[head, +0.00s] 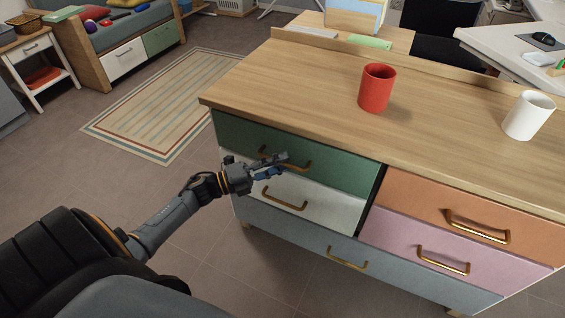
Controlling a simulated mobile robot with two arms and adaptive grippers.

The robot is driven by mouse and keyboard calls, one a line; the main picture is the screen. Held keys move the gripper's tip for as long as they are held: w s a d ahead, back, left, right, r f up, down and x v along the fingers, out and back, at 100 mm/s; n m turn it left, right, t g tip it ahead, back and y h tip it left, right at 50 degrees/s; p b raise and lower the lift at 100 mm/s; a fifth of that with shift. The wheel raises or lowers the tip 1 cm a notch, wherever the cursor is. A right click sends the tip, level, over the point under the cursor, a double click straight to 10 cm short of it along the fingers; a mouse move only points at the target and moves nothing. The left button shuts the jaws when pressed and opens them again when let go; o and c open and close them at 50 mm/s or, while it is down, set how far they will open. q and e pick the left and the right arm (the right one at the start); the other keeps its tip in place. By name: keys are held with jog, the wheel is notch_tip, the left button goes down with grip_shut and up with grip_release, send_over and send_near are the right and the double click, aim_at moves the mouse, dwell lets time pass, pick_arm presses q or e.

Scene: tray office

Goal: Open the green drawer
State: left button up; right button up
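The green drawer (345,172) is the top left drawer of a wooden-topped dresser, and its front looks shut. Its brass handle (301,167) is partly hidden behind my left gripper (279,164). The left gripper's fingers are at the handle, pointing right across the drawer front. I cannot tell whether they touch the handle or are closed on it. My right gripper is out of view.
Below the green drawer are a white drawer (325,207) and a wide blue-grey drawer (300,243). Orange (420,195) and pink (400,235) drawers are on the right. A red mug (377,88) and white mug (528,116) stand on top. Floor in front looks clear.

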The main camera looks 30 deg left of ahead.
pick_arm(q)
jog(key=shift+w+d, duration=0.35)
jog(key=shift+w, duration=0.15)
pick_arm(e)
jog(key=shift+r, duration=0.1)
pick_arm(q)
grip_shut()
jog(key=shift+s, duration=0.1)
